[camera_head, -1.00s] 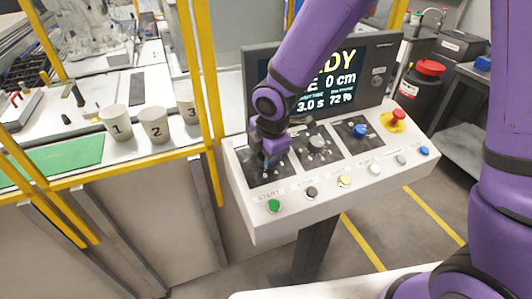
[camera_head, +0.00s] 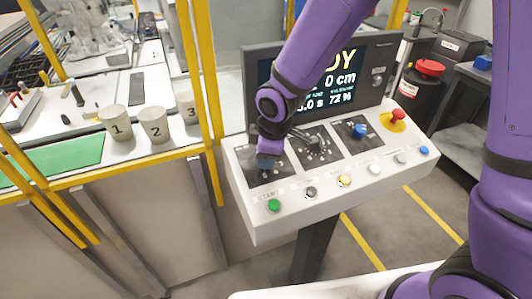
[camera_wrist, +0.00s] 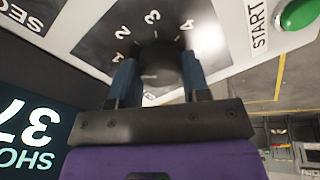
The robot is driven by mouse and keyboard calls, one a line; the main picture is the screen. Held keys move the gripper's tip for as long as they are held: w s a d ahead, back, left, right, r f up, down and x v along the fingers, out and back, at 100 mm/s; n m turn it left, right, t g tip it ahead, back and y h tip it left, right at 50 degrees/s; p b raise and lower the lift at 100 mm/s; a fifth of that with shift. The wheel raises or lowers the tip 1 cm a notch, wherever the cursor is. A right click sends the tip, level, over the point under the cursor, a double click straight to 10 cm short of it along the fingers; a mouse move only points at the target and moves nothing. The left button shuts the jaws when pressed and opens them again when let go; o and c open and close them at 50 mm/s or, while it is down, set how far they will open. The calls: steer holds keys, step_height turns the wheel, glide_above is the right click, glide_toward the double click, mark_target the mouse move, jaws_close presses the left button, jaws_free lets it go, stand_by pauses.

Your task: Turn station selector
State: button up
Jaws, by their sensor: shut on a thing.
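The station selector is a dark round knob (camera_wrist: 158,64) on a black plate numbered 1 to 4, at the left end of the sloped control panel. In the wrist view the two blue fingers of my gripper (camera_head: 266,161) stand on either side of the knob and are shut on it. A pale mark shows on the knob near the fingers, but I cannot tell which number it points to. In the head view my gripper hides most of the knob.
A green START button (camera_head: 274,205) is close in front of the selector plate. A middle dial (camera_head: 318,143), a blue knob (camera_head: 360,130) and a red emergency button (camera_head: 398,114) lie to the right. The screen (camera_head: 340,80) stands behind. Numbered cups (camera_head: 154,125) are at left.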

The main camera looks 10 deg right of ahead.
mark_target(273, 171)
steer(key=shift+m, duration=0.3)
steer(key=o, duration=0.9)
steer(key=shift+o, duration=0.2)
steer(key=shift+r, duration=0.1)
steer(key=v, duration=1)
steer(key=shift+r, duration=0.3)
steer(key=s+d+r+m+t+h, duration=0.1)
steer(key=s+d+r+m, duration=0.1)
steer(key=d+r+m, duration=0.4)
steer(key=s+d+r+m+t, duration=0.1)
steer(key=s+d+r, duration=0.25)
steer(key=d, duration=0.35)
steer(key=s+d+r+m, duration=0.5)
steer(key=s+d+m, duration=0.3)
steer(key=s+d, duration=0.2)
steer(key=shift+s+r+m+t+h, duration=0.3)
steer(key=shift+s+r+t, duration=0.1)
steer(key=shift+s, duration=0.15)
